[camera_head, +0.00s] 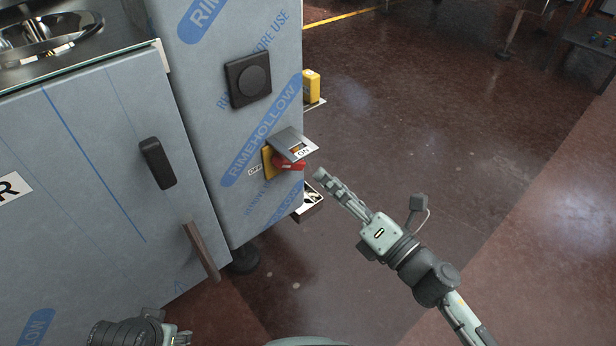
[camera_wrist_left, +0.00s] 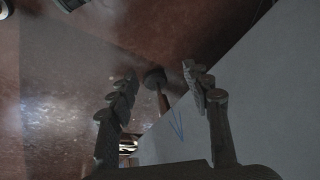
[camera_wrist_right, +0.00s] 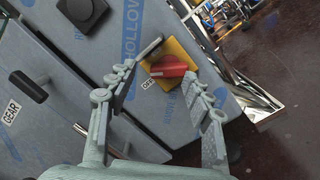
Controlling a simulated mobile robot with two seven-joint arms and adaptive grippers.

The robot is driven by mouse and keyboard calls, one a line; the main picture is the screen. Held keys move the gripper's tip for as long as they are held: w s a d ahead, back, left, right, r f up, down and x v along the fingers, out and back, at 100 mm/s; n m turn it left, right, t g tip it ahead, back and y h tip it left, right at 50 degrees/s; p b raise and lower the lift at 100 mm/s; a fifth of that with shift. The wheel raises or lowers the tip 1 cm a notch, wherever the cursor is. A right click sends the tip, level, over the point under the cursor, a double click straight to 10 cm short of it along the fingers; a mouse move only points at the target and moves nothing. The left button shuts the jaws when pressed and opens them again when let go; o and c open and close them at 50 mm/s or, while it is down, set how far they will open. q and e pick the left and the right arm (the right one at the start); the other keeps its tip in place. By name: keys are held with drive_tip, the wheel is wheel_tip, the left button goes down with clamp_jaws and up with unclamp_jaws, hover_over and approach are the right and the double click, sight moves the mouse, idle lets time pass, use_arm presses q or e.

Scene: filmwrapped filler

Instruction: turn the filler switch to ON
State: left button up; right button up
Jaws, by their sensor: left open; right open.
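The red filler switch (camera_head: 289,163) sits on a yellow plate (camera_head: 268,163) on the film-wrapped cabinet's narrow side. A grey flap (camera_head: 289,142) sticks out above it. An OFF label (camera_head: 255,170) is left of the switch and an ON label (camera_head: 302,153) is at its upper right. The red switch (camera_wrist_right: 172,66) also shows in the right wrist view, just beyond my right gripper (camera_wrist_right: 160,85), with the OFF label near its dark end. My right gripper (camera_head: 322,177) is open, empty and apart from the switch. My left gripper (camera_wrist_left: 160,80) is open and empty, low beside a grey panel.
A black square knob (camera_head: 249,80) is above the switch. A black handle (camera_head: 158,163) and a brown bar handle (camera_head: 201,250) stick out from the cabinet (camera_head: 100,150). A yellow box (camera_head: 311,87) and a metal tray (camera_head: 309,202) are beside it.

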sight(295, 167)
drive_tip(key=m, duration=0.2)
drive_tip(key=w+m+b, duration=0.1)
drive_tip(key=m, duration=0.1)
drive_tip(key=w+m, duration=0.1)
drive_tip(key=m, duration=0.1)
drive_tip(key=shift+a+r+t, duration=0.15)
drive_tip(key=shift+a+t, duration=0.1)
drive_tip(key=shift+t, duration=0.05)
drive_tip(key=shift+c, duration=0.4)
drive_tip(key=w+a+f+m, duration=0.1)
drive_tip(key=w+a+m, duration=0.1)
drive_tip(key=w+a+f+m+g+b, duration=0.1)
drive_tip(key=w+a+m, duration=0.1)
drive_tip(key=m, duration=0.1)
drive_tip(key=w+a+f+m+b, duration=0.1)
drive_tip(key=w+a+m, duration=0.2)
drive_tip(key=shift+f+g, duration=0.1)
drive_tip(key=shift+g, duration=0.3)
use_arm(q)
wheel_tip(295, 167, up, 8)
drive_tip(key=w+d+t, duration=0.2)
drive_tip(key=shift+d+r+t, duration=0.25)
drive_tip(key=shift+t, duration=0.05)
drive_tip(key=shift+s, duration=0.1)
use_arm(e)
clamp_jaws()
